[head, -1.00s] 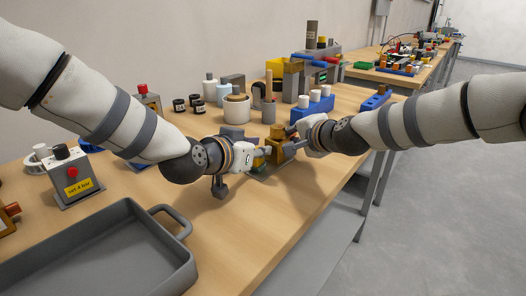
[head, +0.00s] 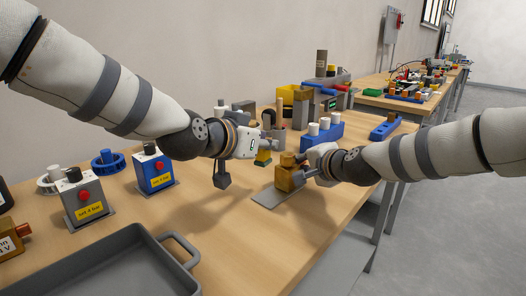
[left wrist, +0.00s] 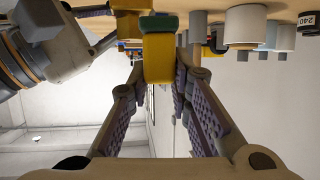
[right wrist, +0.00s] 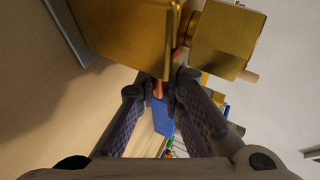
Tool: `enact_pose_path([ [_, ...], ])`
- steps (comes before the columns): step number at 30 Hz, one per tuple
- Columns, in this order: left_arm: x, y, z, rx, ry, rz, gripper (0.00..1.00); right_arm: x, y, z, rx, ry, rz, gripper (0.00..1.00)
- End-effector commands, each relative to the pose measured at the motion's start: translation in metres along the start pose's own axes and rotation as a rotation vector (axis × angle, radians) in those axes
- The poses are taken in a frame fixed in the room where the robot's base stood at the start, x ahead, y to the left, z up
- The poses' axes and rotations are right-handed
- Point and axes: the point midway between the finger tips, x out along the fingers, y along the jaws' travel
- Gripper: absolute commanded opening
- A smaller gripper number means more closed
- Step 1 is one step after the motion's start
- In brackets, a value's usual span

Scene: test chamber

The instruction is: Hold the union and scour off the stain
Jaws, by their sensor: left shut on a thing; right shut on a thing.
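The brass union (head: 290,179) stands on a grey plate (head: 268,196) on the bench. My right gripper (head: 304,174) is shut on it from the right. In the right wrist view the union's gold block (right wrist: 125,35) fills the top, and the fingertips (right wrist: 163,88) close around a thin copper-coloured stub at it. My left gripper (head: 264,144) is shut on a yellow scouring block with a green pad (head: 263,157), held left of and behind the union, apart from it. The block also shows between the fingers in the left wrist view (left wrist: 158,60). I cannot make out a stain.
A grey tray (head: 165,240) lies at the front left. Boxes with red buttons, one grey (head: 83,203) and one blue (head: 152,170), stand behind it. A blue holder with white cylinders (head: 321,137) is behind the union. Bare bench lies between tray and plate.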

Motion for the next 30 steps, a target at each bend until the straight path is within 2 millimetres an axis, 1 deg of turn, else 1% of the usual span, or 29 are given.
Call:
enact_pose_path([
  [13, 0.000, 0.000, 0.000, 0.000, 0.000, 0.000, 0.00, 0.000, 0.000, 0.000, 0.001, 0.000, 0.000, 0.00],
  [14, 0.000, 0.000, 0.000, 0.000, 0.000, 0.000, 0.00, 0.000, 0.000, 0.000, 0.001, 0.000, 0.000, 0.13],
  [15, 0.000, 0.000, 0.000, 0.000, 0.000, 0.000, 0.00, 0.000, 0.000, 0.000, 0.001, 0.000, 0.000, 0.22],
  [16, 0.000, 0.000, 0.000, 0.000, 0.000, 0.000, 0.00, 0.000, 0.000, 0.000, 0.000, 0.000, 0.000, 0.29],
  [17, 0.000, 0.000, 0.000, 0.000, 0.000, 0.000, 0.00, 0.000, 0.000, 0.000, 0.000, 0.000, 0.000, 0.32],
  [26, 0.000, 0.000, 0.000, 0.000, 0.000, 0.000, 0.00, -0.002, 0.000, 0.000, 0.000, 0.000, 0.000, 0.32],
  [29, 0.000, 0.000, 0.000, 0.000, 0.000, 0.000, 0.00, -0.015, -0.001, -0.001, 0.000, 0.000, 0.000, 0.32],
  [30, 0.000, 0.000, -0.001, 0.000, 0.000, 0.000, 0.00, -0.024, -0.001, -0.001, 0.000, 0.000, -0.001, 0.32],
])
